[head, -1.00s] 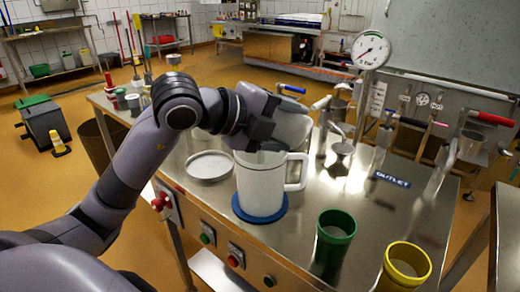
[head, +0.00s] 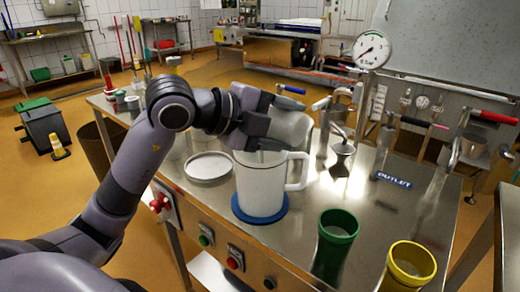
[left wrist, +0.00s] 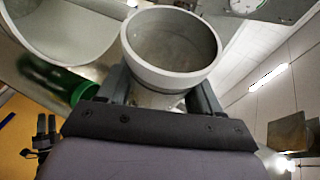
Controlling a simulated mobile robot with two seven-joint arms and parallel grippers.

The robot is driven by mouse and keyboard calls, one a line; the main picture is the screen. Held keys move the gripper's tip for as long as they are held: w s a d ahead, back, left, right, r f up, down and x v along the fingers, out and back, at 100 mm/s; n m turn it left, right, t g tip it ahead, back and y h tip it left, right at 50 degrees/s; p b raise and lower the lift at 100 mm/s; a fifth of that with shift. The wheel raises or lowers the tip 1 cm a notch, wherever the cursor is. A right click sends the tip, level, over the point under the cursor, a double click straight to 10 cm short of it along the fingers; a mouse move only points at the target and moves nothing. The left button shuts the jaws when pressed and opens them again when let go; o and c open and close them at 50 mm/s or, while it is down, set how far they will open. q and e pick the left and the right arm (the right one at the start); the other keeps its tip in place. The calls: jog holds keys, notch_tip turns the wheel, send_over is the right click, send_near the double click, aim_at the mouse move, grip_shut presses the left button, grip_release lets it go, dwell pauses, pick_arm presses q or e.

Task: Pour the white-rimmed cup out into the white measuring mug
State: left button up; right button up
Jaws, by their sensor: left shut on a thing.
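The white measuring mug (head: 262,190) stands upright on a round blue mat (head: 280,211), its handle to the right. My left gripper (head: 262,132) is above and behind the mug's rim, shut on a pale grey cup (head: 291,130). In the left wrist view the held cup (left wrist: 170,75) shows its whitish rim and grey inside, between the fingers (left wrist: 160,90). It looks tilted; I cannot tell whether anything is in it or flowing out. The mug's mouth (left wrist: 65,30) shows at upper left there, beside the cup.
A shallow white-filled dish (head: 209,168) lies left of the mug. A green cup (head: 337,240) and a yellow cup (head: 407,268) stand at the table's front right. A dial gauge (head: 371,50) and valve levers rise behind.

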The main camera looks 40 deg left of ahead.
pick_arm(q)
jog(key=shift+a+f, duration=0.1)
jog(key=shift+a+r+n+h+b, duration=0.3)
jog(key=shift+r+n+h, duration=0.15)
jog(key=shift+n+h, duration=0.2)
dwell(0.6)
jog(key=shift+a+f+n+t+h+b, duration=0.35)
jog(key=shift+f+n+b, duration=0.15)
jog(key=shift+b, duration=0.2)
dwell(0.4)
jog(key=shift+w+a+r+n+t+h+p, duration=0.1)
jog(key=shift+a+r+n+t+h+p, duration=0.2)
jog(key=shift+n, duration=0.25)
jog(key=shift+a+r+n+t+h+p, duration=0.1)
jog(key=shift+a+r+n+h, duration=0.15)
jog(key=shift+n+h, duration=0.2)
dwell(0.7)
jog(key=shift+a+r+n+t+h+p, duration=0.2)
jog(key=shift+a+n+t+h+p, duration=0.15)
jog(key=shift+a+n+p, duration=0.55)
dwell(1.5)
